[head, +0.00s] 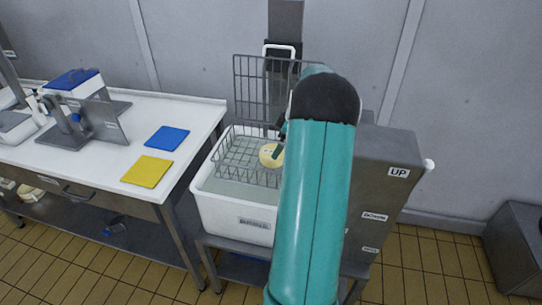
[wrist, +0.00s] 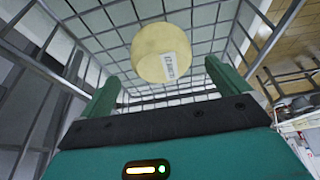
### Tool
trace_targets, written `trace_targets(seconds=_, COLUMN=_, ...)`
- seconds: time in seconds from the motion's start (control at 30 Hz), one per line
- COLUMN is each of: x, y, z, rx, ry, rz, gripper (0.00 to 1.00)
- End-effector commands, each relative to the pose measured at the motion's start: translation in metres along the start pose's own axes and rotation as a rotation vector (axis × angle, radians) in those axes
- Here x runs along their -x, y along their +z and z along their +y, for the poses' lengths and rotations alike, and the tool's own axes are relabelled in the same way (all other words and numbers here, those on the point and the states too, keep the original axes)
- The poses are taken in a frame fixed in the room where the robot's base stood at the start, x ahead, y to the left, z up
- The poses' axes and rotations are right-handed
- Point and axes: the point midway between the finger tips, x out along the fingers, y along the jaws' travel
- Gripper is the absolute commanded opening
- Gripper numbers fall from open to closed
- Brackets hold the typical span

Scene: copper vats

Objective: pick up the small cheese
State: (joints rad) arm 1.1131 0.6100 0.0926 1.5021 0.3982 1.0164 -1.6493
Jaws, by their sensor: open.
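The small cheese (head: 271,155) is a pale yellow round in a wire basket (head: 235,140) set in a white tub. It also shows in the wrist view (wrist: 160,52), with a white printed label on its face and basket mesh behind it. My gripper (wrist: 160,80) is open, with one green finger at each side. The cheese appears just beyond the fingertips, roughly between them. I cannot tell whether a finger touches it. In the head view my teal arm hides the right part of the basket and most of the gripper.
The white tub (head: 232,212) holds the basket. A grey box marked UP (head: 393,160) stands right of my arm. A white table (head: 110,180) at left bears a blue mat (head: 167,138), a yellow mat (head: 147,171) and a slicer-like device (head: 80,125). Tiled floor is open in front.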

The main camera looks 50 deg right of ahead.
Motion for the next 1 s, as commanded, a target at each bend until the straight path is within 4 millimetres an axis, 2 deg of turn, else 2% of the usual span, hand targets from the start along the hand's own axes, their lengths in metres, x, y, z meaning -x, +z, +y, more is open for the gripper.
trace_targets(seconds=0.27, x=-0.023, y=-0.005, z=0.000, rx=0.004, ry=-0.003, rz=0.000, gripper=1.00)
trace_targets(seconds=0.5, x=-0.060, y=-0.009, z=-0.001, rx=0.004, ry=-0.004, rz=0.000, gripper=1.00)
trace_targets(seconds=0.77, x=-0.065, y=-0.009, z=0.000, rx=0.005, ry=0.000, rz=0.001, gripper=1.00)
trace_targets(seconds=0.87, x=-0.065, y=-0.009, z=0.000, rx=0.005, ry=-0.001, rz=0.000, gripper=0.84)
trace_targets(seconds=1.0, x=-0.065, y=-0.009, z=0.000, rx=0.005, ry=-0.001, rz=0.000, gripper=0.57)
